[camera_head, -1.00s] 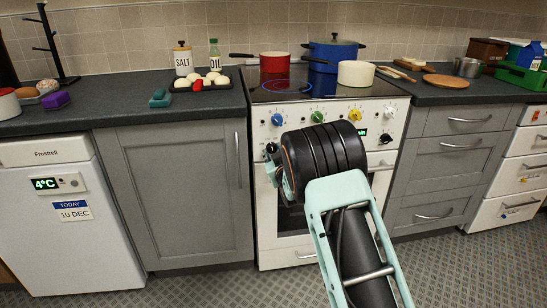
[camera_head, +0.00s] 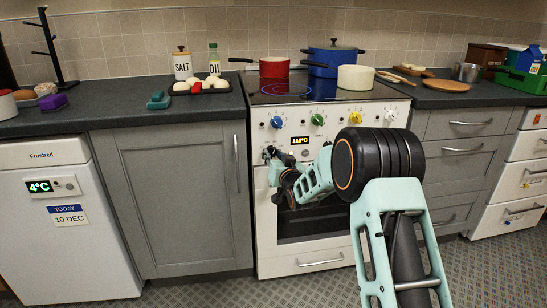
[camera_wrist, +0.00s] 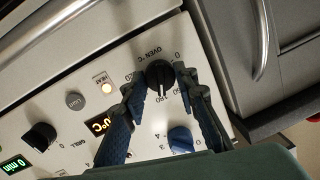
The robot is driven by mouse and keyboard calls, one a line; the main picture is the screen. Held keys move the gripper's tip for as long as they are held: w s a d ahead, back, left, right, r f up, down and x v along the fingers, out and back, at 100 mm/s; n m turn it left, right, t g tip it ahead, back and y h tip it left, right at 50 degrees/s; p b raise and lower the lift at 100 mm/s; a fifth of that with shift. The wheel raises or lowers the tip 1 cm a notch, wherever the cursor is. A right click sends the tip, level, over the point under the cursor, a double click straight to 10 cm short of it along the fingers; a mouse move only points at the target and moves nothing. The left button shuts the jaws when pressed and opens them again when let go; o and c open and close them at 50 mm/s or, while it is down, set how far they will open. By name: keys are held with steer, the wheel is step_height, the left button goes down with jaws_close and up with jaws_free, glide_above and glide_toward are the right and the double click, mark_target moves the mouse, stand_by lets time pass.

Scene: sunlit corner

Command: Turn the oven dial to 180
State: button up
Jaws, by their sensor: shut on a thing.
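The oven dial is a black knob marked OVEN °C (camera_wrist: 159,74) in the wrist view, with a pale pointer line directed toward the picture's bottom. My gripper (camera_wrist: 162,82) is shut on it, one finger on each side. In the head view my gripper (camera_head: 271,156) is at the left of the oven's control panel and mostly hides the dial. The oven's display (camera_head: 299,140) is lit and seems to read in the 130s °C; its digits are blurred. In the wrist view the display (camera_wrist: 97,124) is partly covered by a finger.
The oven (camera_head: 315,262) has blue (camera_head: 277,122), green (camera_head: 317,119), yellow (camera_head: 355,117) and white (camera_head: 390,115) knobs above. The blue knob (camera_wrist: 180,138) is close to my fingers. The heat lamp (camera_wrist: 106,88) glows. A black grill knob (camera_wrist: 41,136) is farther left.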

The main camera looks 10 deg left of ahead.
steer(key=shift+r, duration=0.1)
steer(key=o, duration=1.2)
steer(key=shift+c, duration=0.2)
steer(key=v, duration=1.2)
steer(key=shift+d, duration=0.1)
